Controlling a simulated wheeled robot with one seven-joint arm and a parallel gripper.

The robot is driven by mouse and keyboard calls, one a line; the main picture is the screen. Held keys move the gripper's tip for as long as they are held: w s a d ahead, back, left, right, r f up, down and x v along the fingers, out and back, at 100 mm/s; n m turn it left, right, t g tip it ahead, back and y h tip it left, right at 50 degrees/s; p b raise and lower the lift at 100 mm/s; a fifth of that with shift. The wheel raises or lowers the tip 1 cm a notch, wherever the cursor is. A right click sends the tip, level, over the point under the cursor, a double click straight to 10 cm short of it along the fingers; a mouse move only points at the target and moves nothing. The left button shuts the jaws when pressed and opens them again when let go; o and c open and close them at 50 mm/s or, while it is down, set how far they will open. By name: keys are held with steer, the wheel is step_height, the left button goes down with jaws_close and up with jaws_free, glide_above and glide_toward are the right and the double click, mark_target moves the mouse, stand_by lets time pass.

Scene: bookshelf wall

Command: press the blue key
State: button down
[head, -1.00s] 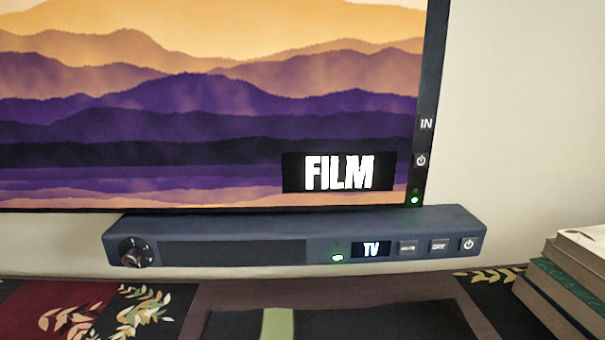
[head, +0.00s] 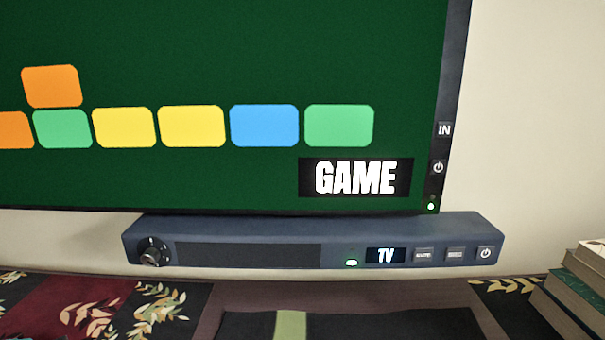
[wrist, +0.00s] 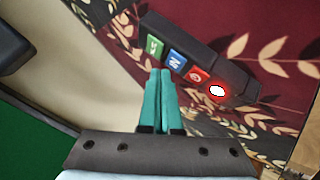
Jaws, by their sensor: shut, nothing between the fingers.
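The blue key (wrist: 175,60) is in the wrist view, in a row on a dark box (wrist: 208,45) between a green key (wrist: 154,45) and a red key (wrist: 197,76). A round light (wrist: 217,91) glows red beyond the red key. My gripper (wrist: 161,71) has teal fingers, shut together and empty. Its tips appear just below the green and blue keys in the picture; I cannot tell whether they touch the box. The box and my gripper are not visible in the head view.
The box is over a dark red leaf-patterned cloth (wrist: 285,40). In the head view, a screen (head: 200,60) reads GAME above a blue-grey soundbar (head: 330,225) whose display reads TV. Books (head: 575,290) are stacked at the right edge.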

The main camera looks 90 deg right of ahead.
steer(key=shift+r, duration=0.1)
step_height(320, 180, up, 6)
steer(key=p, duration=0.5)
stand_by(1.6)
steer(key=w+a+r+n+t+y, duration=0.1)
steer(key=w+a+r+y, duration=0.1)
steer(key=w+a, duration=0.5)
steer(key=w+a+r+n+t+y, duration=0.1)
steer(key=w+a+r+y, duration=0.1)
steer(key=a, duration=0.9)
steer(key=w+a+r+n+t+y, duration=0.1)
steer(key=w+a+r+y, duration=0.1)
steer(key=w+a, duration=0.5)
steer(key=s+a+r+n+g+y, duration=0.1)
steer(key=s+a, duration=0.4)
steer(key=a, duration=0.6)
steer(key=s+a+r+n+g+y, duration=0.1)
steer(key=s+a+r, duration=0.3)
steer(key=a, duration=0.8)
steer(key=s+n+y, duration=0.1)
steer(key=s, duration=0.1)
steer(key=shift+s+g, duration=0.3)
